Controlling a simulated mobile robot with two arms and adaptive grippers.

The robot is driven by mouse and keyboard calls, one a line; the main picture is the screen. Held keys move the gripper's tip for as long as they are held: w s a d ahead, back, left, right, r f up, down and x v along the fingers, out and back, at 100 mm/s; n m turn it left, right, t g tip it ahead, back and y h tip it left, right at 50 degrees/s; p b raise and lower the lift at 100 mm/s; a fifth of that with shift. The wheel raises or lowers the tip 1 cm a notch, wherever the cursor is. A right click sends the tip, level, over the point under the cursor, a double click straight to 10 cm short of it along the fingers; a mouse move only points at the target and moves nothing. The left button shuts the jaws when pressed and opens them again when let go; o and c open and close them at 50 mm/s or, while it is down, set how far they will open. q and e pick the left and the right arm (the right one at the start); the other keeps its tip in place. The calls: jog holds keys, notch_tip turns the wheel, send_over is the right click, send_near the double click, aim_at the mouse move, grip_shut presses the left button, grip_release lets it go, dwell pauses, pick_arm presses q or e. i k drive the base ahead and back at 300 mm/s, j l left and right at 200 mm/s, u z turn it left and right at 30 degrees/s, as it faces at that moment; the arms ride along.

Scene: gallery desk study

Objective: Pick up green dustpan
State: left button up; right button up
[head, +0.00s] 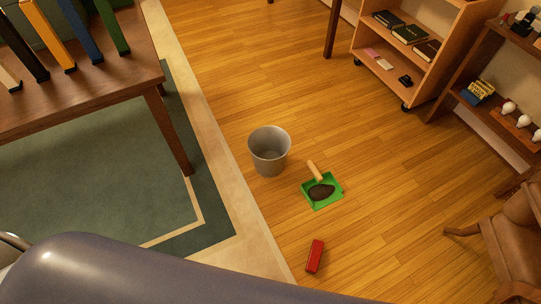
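The green dustpan (333,201) lies on the wooden floor near the middle of the head view. A brush (321,191) with a light wooden handle and dark bristles lies on it, covering part of its pan. The handle points up and to the left. Neither of my grippers shows. A large smooth grey-purple shape, likely part of my own body, fills the lower left and hides the floor there.
A grey bin (269,155) stands just up-left of the dustpan. A red block-like object (315,256) lies below it. A desk (80,98) on a green rug (90,180) is left, shelves (425,70) upper right, a brown chair (512,240) lower right. Floor right of the dustpan is clear.

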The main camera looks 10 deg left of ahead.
aim_at(323, 190)
jog(key=l+u, duration=0.1)
jog(key=l, duration=0.35)
jog(key=i+l+u, duration=0.15)
jog(key=l+u, duration=0.25)
jog(key=l, duration=0.3)
jog(key=l+u, duration=0.35)
jog(key=l, duration=0.3)
jog(key=l+u, duration=0.4)
jog(key=l, duration=0.3)
